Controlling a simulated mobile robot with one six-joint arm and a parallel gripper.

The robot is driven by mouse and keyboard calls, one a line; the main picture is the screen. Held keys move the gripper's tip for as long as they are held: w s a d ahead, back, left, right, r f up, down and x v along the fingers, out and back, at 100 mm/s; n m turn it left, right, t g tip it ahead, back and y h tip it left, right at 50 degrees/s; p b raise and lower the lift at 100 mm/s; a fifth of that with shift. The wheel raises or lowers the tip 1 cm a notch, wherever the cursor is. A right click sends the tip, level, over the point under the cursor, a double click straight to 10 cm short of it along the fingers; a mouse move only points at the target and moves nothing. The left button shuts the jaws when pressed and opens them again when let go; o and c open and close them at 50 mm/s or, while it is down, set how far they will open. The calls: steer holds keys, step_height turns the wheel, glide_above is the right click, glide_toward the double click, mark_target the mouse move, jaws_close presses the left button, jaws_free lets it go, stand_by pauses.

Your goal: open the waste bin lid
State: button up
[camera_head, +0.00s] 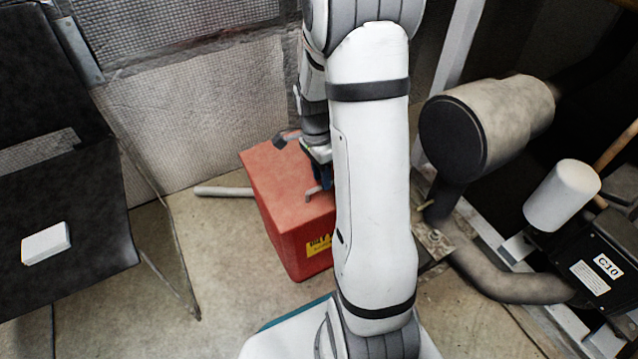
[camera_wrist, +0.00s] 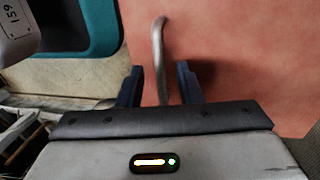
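The red waste bin (camera_head: 290,222) stands on the floor in the middle of the head view, with a yellow label on its front. Its lid (camera_head: 283,172) looks shut. A grey bar handle on the lid (camera_head: 313,189) shows near my gripper (camera_head: 322,176), which is above the lid and partly hidden by my arm. In the wrist view, the handle (camera_wrist: 159,45) runs between the two dark fingers of my gripper (camera_wrist: 159,70). The fingers are apart, with a gap on each side of the handle. The red lid surface (camera_wrist: 235,50) fills the right side there.
A black chair (camera_head: 75,200) with a white box (camera_head: 46,243) on it stands at the left. Pipes and a large cylinder (camera_head: 480,120) crowd the right. Floor is clear between chair and bin, except a pale bar (camera_head: 222,191) beside the bin.

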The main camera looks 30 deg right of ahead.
steer(key=shift+s+f, duration=0.15)
steer(key=shift+f, duration=0.4)
jaws_close()
